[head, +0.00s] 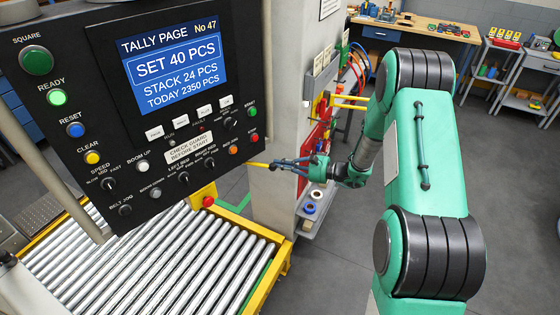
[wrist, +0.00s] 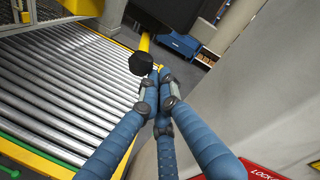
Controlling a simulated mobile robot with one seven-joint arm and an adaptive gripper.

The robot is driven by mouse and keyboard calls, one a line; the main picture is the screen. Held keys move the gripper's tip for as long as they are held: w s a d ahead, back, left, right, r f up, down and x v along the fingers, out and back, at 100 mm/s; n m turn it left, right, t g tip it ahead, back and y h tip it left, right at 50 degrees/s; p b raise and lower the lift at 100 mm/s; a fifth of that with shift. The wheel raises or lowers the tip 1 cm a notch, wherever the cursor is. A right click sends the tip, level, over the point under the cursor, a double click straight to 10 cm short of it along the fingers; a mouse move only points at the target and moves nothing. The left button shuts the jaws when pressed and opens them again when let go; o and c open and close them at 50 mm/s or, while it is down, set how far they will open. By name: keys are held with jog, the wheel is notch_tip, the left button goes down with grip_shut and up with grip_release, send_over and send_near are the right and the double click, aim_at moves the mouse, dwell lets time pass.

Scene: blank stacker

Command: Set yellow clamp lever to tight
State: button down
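The yellow clamp lever (head: 257,164) sticks out beside the pillar, below the control panel, in the head view. Its black knob (wrist: 142,64) shows in the wrist view, with a yellow bar (wrist: 145,42) behind it that appears to be the lever's arm. My gripper (head: 276,165) is at the knob end of the lever, to its right in the head view. In the wrist view my gripper's blue fingers (wrist: 160,72) come together just right of the knob, seemingly closed and not around it. I cannot tell whether they touch. No tight marking is legible, and the lever's pivot is hidden.
The control panel (head: 180,90) hangs at the left above a roller conveyor (head: 140,262) with yellow rails. The pale pillar (head: 268,215) stands close to my gripper. A red lockout board (head: 316,135) is on its side. A workbench (head: 425,27) stands far back; grey floor lies right.

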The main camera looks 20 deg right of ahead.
jog(key=s+a+b, duration=0.1)
jog(key=s+a, duration=0.5)
jog(key=s, duration=0.1)
jog(key=shift+s+b, duration=0.3)
jog(key=shift+b, duration=0.1)
jog(key=shift+s+f, duration=0.1)
jog(key=s+d+r, duration=0.1)
jog(key=s+d, duration=0.2)
jog(key=s, duration=0.5)
jog(key=shift+s+d+r, duration=0.25)
jog(key=shift+s+d, duration=0.1)
dwell(0.6)
